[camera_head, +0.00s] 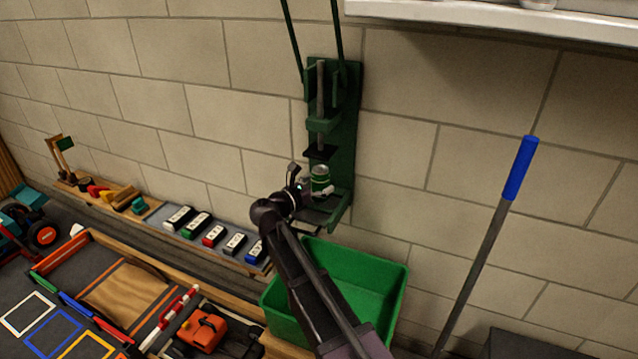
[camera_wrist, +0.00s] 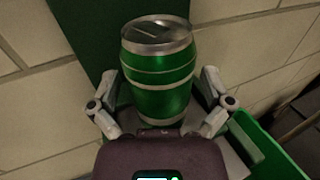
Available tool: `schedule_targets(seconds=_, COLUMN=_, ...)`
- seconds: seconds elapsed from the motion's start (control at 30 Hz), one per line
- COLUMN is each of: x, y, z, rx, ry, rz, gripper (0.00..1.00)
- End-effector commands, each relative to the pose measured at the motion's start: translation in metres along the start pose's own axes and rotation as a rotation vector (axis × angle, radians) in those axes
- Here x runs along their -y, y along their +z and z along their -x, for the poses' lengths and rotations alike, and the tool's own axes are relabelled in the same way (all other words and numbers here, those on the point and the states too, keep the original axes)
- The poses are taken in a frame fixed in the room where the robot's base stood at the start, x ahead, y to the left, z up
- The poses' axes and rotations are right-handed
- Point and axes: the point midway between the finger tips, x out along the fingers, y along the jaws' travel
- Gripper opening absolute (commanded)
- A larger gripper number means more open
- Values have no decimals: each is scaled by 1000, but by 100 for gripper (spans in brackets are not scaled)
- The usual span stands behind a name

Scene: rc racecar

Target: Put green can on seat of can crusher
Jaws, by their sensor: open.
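The green can (camera_head: 320,179) with a silver top stands upright at the lower part of the green wall-mounted can crusher (camera_head: 345,130). In the wrist view the can (camera_wrist: 160,75) stands between the two fingers of my gripper (camera_wrist: 160,100), with a gap visible beside each fingertip. My gripper (camera_head: 313,186) is open around the can. The crusher's seat (camera_head: 325,212) shows under the can in the head view; the can's bottom edge is partly hidden by my gripper, so I cannot tell exactly how it rests. The crusher's dark press plate (camera_head: 320,151) is above the can.
A green bin (camera_head: 385,275) stands below the crusher. A blue-handled pole (camera_head: 520,168) leans at the right. A white shelf (camera_head: 490,18) is at the upper right.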

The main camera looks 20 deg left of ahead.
Motion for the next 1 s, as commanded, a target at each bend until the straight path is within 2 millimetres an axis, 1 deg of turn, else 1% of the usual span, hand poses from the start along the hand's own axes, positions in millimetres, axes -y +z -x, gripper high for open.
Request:
schedule_targets(seconds=0.37, x=0, y=4, z=0, rx=0, ry=0, rz=0, gripper=100)
schedule_targets(seconds=0.47, x=0, y=3, z=8, rx=0, ry=0, rz=0, gripper=100)
schedule_targets(seconds=0.67, x=1, y=3, z=33, rx=0, ry=1, rz=0, gripper=100)
schedule_targets(seconds=1.0, x=0, y=3, z=86, rx=0, ry=2, rz=0, gripper=100)
